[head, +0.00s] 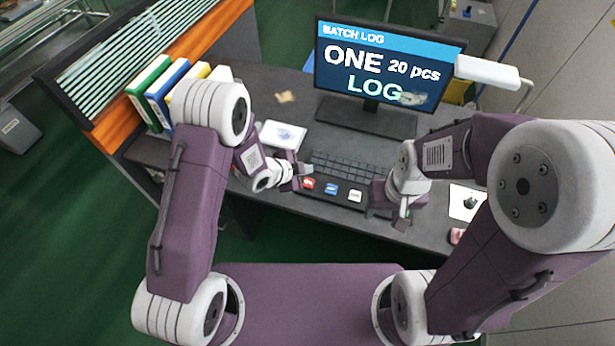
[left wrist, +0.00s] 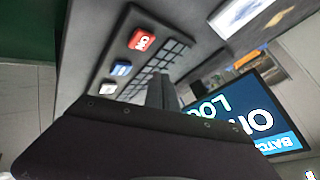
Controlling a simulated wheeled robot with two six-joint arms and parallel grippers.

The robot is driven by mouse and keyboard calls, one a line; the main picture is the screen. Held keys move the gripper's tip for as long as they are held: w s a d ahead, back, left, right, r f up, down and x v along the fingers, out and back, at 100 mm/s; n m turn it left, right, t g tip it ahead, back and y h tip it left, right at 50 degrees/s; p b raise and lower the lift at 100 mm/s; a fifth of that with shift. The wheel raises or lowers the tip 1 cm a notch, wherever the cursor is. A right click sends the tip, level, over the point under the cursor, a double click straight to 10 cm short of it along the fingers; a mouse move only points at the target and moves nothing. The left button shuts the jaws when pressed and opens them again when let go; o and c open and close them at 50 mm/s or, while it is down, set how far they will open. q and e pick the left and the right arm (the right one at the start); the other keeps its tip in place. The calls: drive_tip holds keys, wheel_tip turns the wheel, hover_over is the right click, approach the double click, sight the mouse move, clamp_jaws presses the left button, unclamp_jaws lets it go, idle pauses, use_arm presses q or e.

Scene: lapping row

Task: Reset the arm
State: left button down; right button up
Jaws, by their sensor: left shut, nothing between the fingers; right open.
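My left gripper (head: 303,169) is shut and empty over the front edge of the dark desk (head: 262,103), just left of a small panel with red, blue and white buttons. My right gripper (head: 403,217) is open and empty near the desk's front edge, right of the buttons. The red button (head: 308,183) is closest to the left gripper in the head view. In the left wrist view the red button (left wrist: 143,40), the blue button (left wrist: 121,68) and the white button (left wrist: 107,88) lie beyond the dark gripper body.
A keyboard (head: 348,168) lies behind the buttons. A monitor (head: 385,65) reading "BATCH LOG ONE 20 pcs LOG" stands behind it. Binders (head: 160,90) stand at the left, and a white card (head: 283,136) lies nearby. A pale mat (head: 466,203) is at the right.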

use_arm(q)
drive_tip(key=shift+r, duration=0.45)
drive_tip(key=shift+f, duration=0.15)
use_arm(e)
drive_tip(key=shift+r, duration=0.25)
